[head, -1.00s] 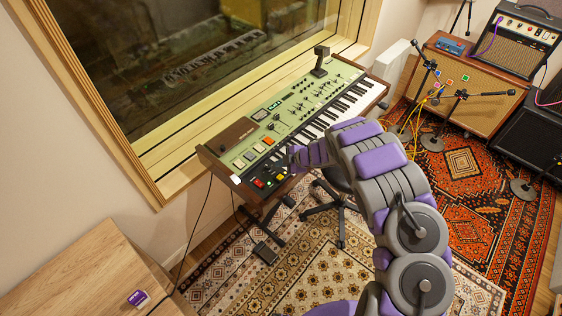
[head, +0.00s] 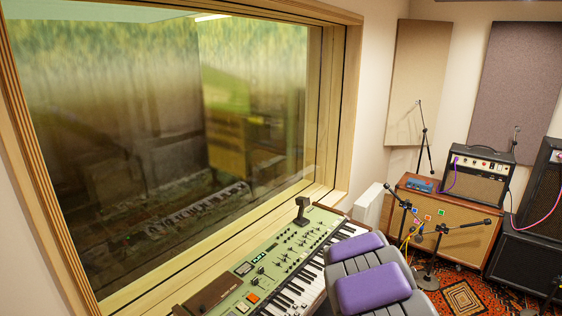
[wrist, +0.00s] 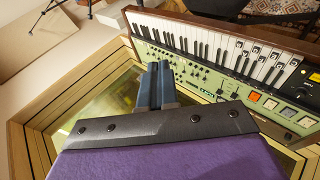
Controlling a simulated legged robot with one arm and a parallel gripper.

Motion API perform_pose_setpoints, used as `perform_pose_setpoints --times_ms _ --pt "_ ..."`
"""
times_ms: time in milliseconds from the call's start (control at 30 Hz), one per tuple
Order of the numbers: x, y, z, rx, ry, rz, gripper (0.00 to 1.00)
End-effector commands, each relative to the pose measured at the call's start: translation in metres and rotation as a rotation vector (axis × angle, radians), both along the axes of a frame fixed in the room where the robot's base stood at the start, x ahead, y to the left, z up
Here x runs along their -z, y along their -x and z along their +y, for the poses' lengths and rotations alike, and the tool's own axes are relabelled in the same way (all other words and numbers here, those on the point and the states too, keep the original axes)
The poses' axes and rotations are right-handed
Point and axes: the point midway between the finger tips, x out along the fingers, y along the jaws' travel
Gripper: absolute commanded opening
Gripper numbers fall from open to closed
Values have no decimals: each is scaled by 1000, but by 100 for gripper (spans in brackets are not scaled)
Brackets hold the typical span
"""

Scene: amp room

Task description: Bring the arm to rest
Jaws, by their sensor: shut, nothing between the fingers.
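My gripper (wrist: 157,86) shows in the wrist view with its two blue-grey fingers together and nothing between them. Beyond the fingertips are the green keyboard (wrist: 190,70) and the wooden window frame (wrist: 35,125). In the head view my arm's grey links with purple pads reach up from the bottom edge. They cover part of the keyboard (head: 240,290).
A large window (head: 170,130) fills the left. An amplifier (head: 478,175) sits on a wooden cabinet (head: 450,240) at the right, with microphone stands (head: 428,262) before it. A black speaker cabinet (head: 525,260) stands further right. A patterned rug (head: 462,298) shows below.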

Motion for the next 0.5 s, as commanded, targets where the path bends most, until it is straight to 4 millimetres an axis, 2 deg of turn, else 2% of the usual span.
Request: perform_pose_setpoints --times_ms 33,100,167,267,400,500 --pt "-20 16 -13 74 1 -8 0" --pt "-37 41 -31 184 -10 -4 0" --pt "-51 64 -42 270 -25 0 0" --pt "-68 109 -57 415 -59 25 0" --pt "-83 175 -62 590 -130 75 0" --pt "-85 226 -56 700 -190 134 0"
